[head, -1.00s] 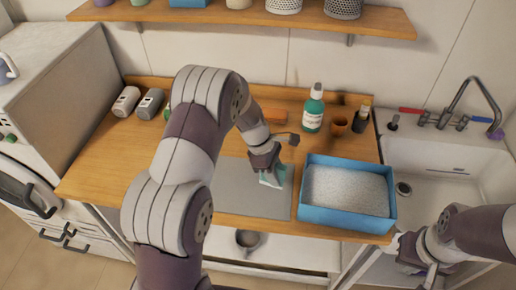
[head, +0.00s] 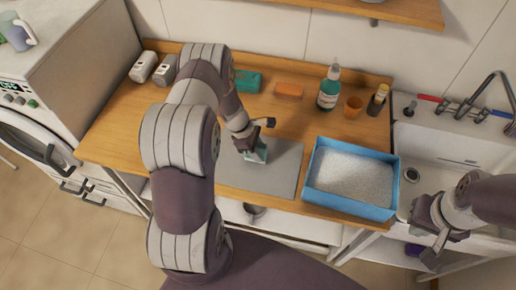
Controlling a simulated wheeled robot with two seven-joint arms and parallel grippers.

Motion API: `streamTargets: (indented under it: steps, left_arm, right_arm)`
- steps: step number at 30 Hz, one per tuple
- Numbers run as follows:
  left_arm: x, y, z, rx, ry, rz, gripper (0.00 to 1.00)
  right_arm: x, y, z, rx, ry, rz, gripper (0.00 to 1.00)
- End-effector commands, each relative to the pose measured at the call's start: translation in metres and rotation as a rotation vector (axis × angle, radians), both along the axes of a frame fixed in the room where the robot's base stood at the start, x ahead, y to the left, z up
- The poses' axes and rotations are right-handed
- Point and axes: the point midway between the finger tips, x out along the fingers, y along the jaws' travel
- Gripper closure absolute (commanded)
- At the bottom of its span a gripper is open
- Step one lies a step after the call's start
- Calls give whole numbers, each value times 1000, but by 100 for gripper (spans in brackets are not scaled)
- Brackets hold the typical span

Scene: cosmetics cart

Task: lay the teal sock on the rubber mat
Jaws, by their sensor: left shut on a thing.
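The teal sock (head: 259,153) shows as a small pale teal piece below my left gripper (head: 251,148). My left gripper is shut on the sock, over the upper part of the grey rubber mat (head: 265,178). The gripper hides part of the sock, and I cannot tell whether the sock touches the mat. My arm covers the mat's left part. My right gripper (head: 432,258) is at the lower right, in front of the sink; its fingers are too small to read.
A blue bin (head: 352,205) with white granular filling stands right of the mat. Behind are a teal box (head: 248,81), an orange block (head: 289,90), a teal bottle (head: 328,88), an orange cup (head: 352,108) and a dark bottle (head: 377,100). The sink (head: 447,150) is at the right.

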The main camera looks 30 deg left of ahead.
Motion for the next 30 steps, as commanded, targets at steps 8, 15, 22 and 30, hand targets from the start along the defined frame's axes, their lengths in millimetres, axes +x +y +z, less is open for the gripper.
streamTargets:
  steps: [8, 15, 22, 30]
  left_arm:
    - [1, 0, -7, 0, -1, 0, 96]
    - [0, 0, -9, 0, -1, 0, 46]
    - [1, 0, -9, 0, -1, 0, 46]
    - [-1, 13, 20, 3, -7, 1, 46]
  right_arm:
    - [0, 0, 2, 0, 0, 0, 100]
    - [0, 0, 0, 0, 0, 0, 100]
    - [0, 0, 0, 0, 0, 0, 100]
    - [0, 0, -9, 0, 0, 0, 100]
